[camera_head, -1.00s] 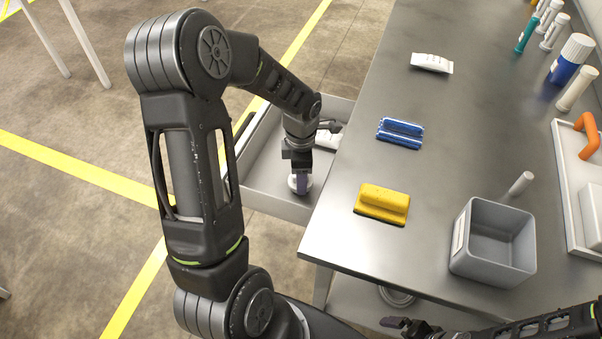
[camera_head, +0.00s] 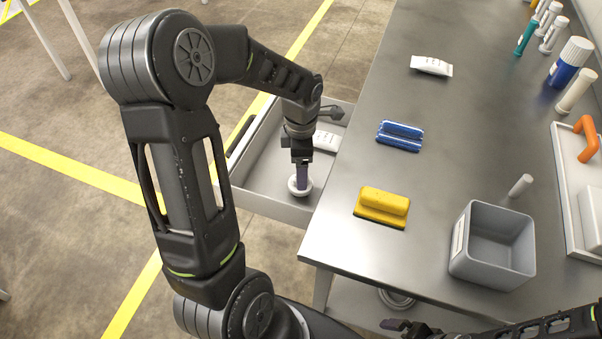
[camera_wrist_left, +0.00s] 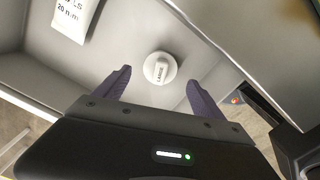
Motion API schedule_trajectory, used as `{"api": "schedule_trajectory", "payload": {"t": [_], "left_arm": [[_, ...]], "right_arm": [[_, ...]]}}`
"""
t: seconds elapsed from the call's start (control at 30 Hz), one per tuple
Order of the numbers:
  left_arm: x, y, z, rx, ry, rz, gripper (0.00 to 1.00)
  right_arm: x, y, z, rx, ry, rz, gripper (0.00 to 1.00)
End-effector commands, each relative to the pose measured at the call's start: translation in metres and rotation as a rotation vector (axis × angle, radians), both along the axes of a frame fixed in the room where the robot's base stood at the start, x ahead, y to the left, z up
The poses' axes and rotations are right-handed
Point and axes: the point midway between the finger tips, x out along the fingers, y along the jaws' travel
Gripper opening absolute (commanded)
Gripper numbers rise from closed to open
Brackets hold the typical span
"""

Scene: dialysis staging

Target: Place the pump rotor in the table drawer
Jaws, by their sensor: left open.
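The pump rotor, a round white piece with a raised bar lettered "LARGE" (camera_wrist_left: 160,68), lies on the floor of the open grey table drawer (camera_head: 262,203). In the head view the rotor (camera_head: 300,188) shows just below my left gripper (camera_head: 303,180). In the left wrist view my left gripper (camera_wrist_left: 160,77) is open, its two purple fingers apart with the rotor between and beyond their tips. The fingers do not appear to touch it. My right gripper (camera_head: 408,326) is at the bottom edge, away from the drawer; its jaws are unclear.
A white labelled packet (camera_head: 326,141) also lies in the drawer; it shows in the wrist view (camera_wrist_left: 75,17). On the tabletop are a yellow block (camera_head: 382,203), a blue block (camera_head: 400,134), a white tube (camera_head: 431,65) and a grey bin (camera_head: 493,245).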

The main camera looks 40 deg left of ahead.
Motion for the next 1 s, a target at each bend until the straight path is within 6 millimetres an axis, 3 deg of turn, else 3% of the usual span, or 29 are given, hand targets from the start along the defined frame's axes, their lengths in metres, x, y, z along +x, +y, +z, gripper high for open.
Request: {"api": "schedule_trajectory", "payload": {"t": [0.2,0.4,1.0], "left_arm": [[0.001,0.0,0.047,0.0,-0.005,0.0,0.8],[0.0,0.0,0.069,-0.001,-0.001,0.0,0.8],[-0.001,0.0,0.071,-0.001,0.002,0.0,0.8]], "right_arm": [[0.0,0.0,0.002,0.0,0.0,0.0,1.0],[0.0,0.0,0.002,0.0,0.0,0.0,1.0],[0.0,0.0,0.002,0.0,0.0,0.0,1.0]]}}
